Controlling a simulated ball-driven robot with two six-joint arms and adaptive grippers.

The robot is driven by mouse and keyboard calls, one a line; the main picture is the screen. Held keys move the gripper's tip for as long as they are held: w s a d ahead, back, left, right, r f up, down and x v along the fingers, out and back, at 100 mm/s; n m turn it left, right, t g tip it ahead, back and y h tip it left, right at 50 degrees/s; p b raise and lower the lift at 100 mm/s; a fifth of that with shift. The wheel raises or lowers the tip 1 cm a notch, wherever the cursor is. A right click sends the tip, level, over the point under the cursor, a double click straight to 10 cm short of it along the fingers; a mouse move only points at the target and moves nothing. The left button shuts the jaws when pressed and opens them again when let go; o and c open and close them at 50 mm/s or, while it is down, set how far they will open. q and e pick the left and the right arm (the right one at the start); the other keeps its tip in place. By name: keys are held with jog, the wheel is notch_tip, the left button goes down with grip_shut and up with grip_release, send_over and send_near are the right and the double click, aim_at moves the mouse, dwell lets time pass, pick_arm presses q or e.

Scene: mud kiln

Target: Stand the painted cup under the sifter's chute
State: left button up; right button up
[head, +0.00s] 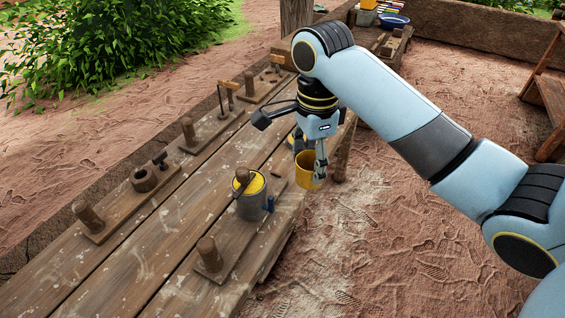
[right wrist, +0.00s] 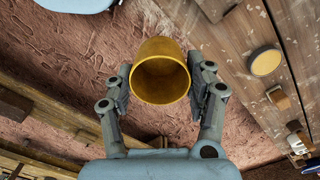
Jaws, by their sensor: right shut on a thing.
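The painted cup (head: 306,172) is yellow and hangs in my right gripper (head: 313,158), just off the table's right edge in the head view. In the right wrist view, the cup (right wrist: 160,72) sits between the two fingers of my right gripper (right wrist: 162,95), with its open mouth facing the camera. A grey drum with a yellow top and a crank-like bar (head: 251,203), which looks like the sifter, stands on a board left of and nearer than the cup. I cannot make out its chute clearly. My left gripper is not in view.
The plank table (head: 128,255) carries several wooden boards with upright pegs, such as one at the left (head: 92,218). A blue bowl (head: 394,21) is at the back. Bare earth lies right of the table.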

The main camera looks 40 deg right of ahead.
jog(key=w+f, duration=0.2)
jog(key=w, duration=0.1)
jog(key=w+a+f, duration=0.1)
jog(key=w+f, duration=0.1)
jog(key=w, duration=0.2)
jog(key=w+f+b, duration=0.1)
jog(key=w+f, duration=0.1)
jog(key=w, duration=0.2)
jog(key=shift+w+a+f, duration=0.1)
jog(key=shift+a+f, duration=0.1)
jog(key=shift+a, duration=0.2)
jog(key=shift+w+f, duration=0.15)
notch_tip(320, 180, down, 4)
jog(key=shift+r, duration=0.25)
jog(key=shift+f, duration=0.2)
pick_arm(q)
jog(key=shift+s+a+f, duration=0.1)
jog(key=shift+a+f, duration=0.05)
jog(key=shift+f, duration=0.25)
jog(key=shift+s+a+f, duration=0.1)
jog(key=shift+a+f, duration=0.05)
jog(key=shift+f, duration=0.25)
